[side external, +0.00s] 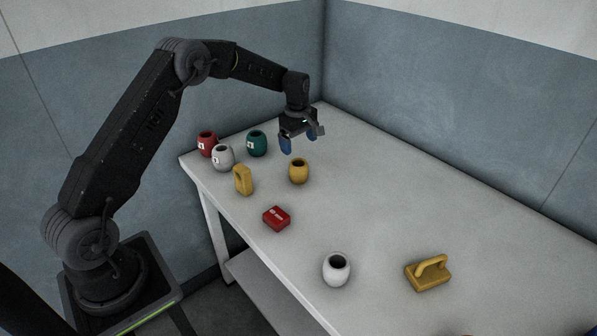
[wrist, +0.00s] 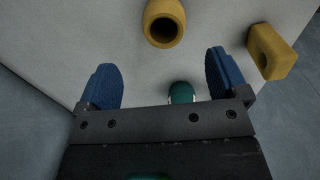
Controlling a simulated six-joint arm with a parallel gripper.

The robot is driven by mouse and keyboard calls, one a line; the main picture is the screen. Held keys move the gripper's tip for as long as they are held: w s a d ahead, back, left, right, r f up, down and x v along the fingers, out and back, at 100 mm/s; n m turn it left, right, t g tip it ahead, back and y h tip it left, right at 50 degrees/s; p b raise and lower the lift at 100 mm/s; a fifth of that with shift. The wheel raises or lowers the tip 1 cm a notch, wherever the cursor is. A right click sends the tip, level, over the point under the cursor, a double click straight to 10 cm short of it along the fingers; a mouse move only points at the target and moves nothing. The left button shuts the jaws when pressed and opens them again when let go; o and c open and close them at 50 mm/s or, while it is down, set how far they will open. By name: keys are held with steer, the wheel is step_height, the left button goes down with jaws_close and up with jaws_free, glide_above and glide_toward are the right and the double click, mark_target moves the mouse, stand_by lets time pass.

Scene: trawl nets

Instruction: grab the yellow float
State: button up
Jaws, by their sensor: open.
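The yellow float (side external: 299,174) is a rounded, barrel-shaped piece with a dark hole in its top. It stands upright on the table, and in the wrist view it shows at the top centre (wrist: 163,37). My gripper (side external: 300,140) is open and empty, its blue-padded fingers pointing down. In the side view it hangs just above the float in the picture, not touching it. In the wrist view the float lies beyond the gap between the fingertips (wrist: 164,75). Nothing hides the float in either view.
A yellow block with a hole (side external: 243,181) stands left of the float; a teal pot (side external: 257,145), white pot (side external: 223,159) and red pot (side external: 207,144) stand farther back. A red box (side external: 276,218), another white pot (side external: 336,271) and a yellow handled block (side external: 428,277) lie nearer. The table's right side is clear.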

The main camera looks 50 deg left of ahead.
mark_target(298, 162)
step_height(298, 162, down, 6)
steer(key=shift+r, duration=0.15)
step_height(298, 162, down, 5)
steer(key=shift+s+a+f, duration=0.1)
steer(key=c, duration=1)
